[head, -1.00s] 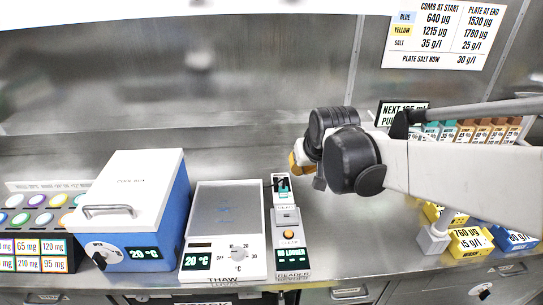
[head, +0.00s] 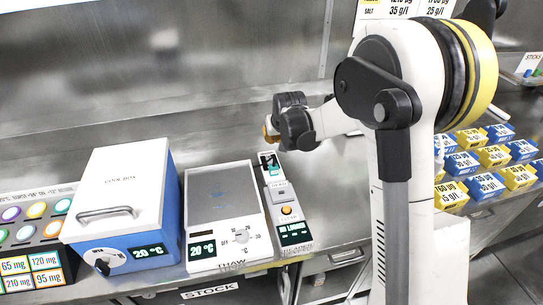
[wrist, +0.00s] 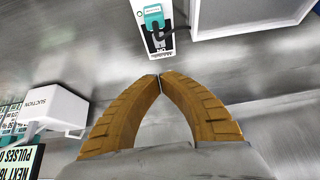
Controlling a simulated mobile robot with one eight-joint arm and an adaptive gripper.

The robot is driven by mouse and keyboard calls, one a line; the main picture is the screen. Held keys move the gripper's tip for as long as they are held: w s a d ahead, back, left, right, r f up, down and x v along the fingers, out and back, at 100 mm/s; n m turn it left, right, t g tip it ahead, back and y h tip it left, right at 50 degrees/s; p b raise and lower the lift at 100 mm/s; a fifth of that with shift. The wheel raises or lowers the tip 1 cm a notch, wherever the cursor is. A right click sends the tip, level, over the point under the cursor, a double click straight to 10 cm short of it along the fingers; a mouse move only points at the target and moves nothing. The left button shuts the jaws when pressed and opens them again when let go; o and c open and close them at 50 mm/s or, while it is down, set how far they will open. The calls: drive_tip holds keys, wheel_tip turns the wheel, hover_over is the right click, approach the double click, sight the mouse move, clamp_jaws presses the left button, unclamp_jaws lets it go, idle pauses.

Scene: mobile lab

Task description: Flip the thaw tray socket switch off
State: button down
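The thaw tray (head: 257,244) is a white unit with a grey plate, a dial and a display reading 20 °C. It stands on the bench left of a narrow white reader strip (head: 278,190). A teal piece (head: 268,160) with a dark loop sits at the strip's far end, also seen in the wrist view (wrist: 153,14). In the head view my gripper (head: 269,130) is just behind the strip's far end.
The cool box (head: 125,190) stands left of the tray, with a dose-label rack (head: 30,260) beyond it. Several blue and yellow boxes (head: 490,155) stand at right. A white suction unit (wrist: 55,105) shows in the wrist view. The metal back wall is close behind.

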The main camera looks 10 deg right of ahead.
drive_tip(key=shift+f, duration=0.1)
drive_tip(key=b, duration=0.4)
hover_over(271, 160)
wheel_tip(271, 160, down, 9)
drive_tip(key=shift+w+r, duration=0.15)
drive_tip(key=shift+s+f+b, duration=0.2)
drive_tip(key=shift+f+b, duration=0.05)
drive_tip(key=shift+f, duration=0.35)
drive_tip(key=shift+s+f+b, duration=0.2)
drive_tip(key=shift+f+b, duration=0.05)
drive_tip(key=shift+f, duration=0.3)
drive_tip(key=shift+s+f, duration=0.15)
drive_tip(key=shift+f, duration=0.35)
drive_tip(key=shift+s+f+b, duration=0.25)
drive_tip(key=shift+f+b, duration=0.35)
drive_tip(key=shift+f, duration=0.05)
drive_tip(key=shift+s, duration=0.15)
drive_tip(key=shift+w+r, duration=0.1)
drive_tip(key=shift+w, duration=0.1)
